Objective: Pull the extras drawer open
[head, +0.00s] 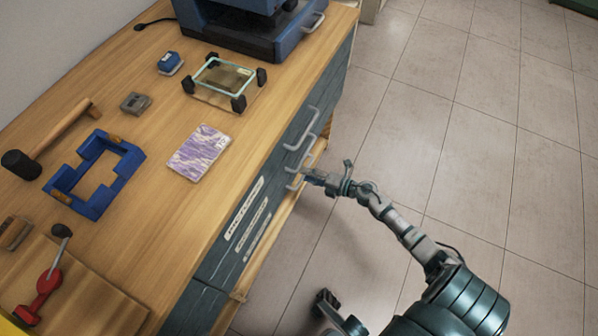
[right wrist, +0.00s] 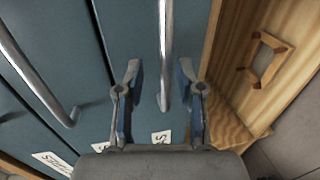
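The blue-grey drawer fronts (head: 302,112) are on the side of the workbench, with several metal bar handles. My right gripper (head: 308,178) is at the lowest handle (head: 294,182) in the head view. In the right wrist view, the fingers of my right gripper (right wrist: 158,72) are apart, with one bar handle (right wrist: 166,50) between them. Clear gaps show on both sides of the bar. The drawer fronts look flush. White labels (right wrist: 161,138) are on the fronts, but I cannot read which one is extras.
The wooden benchtop (head: 150,235) holds a mallet (head: 50,138), a blue frame (head: 95,172), a purple patterned card (head: 199,152) and a blue machine (head: 250,30). A second handle (right wrist: 35,75) and a wooden panel (right wrist: 235,60) flank the gripper. Tiled floor (head: 440,120) is open.

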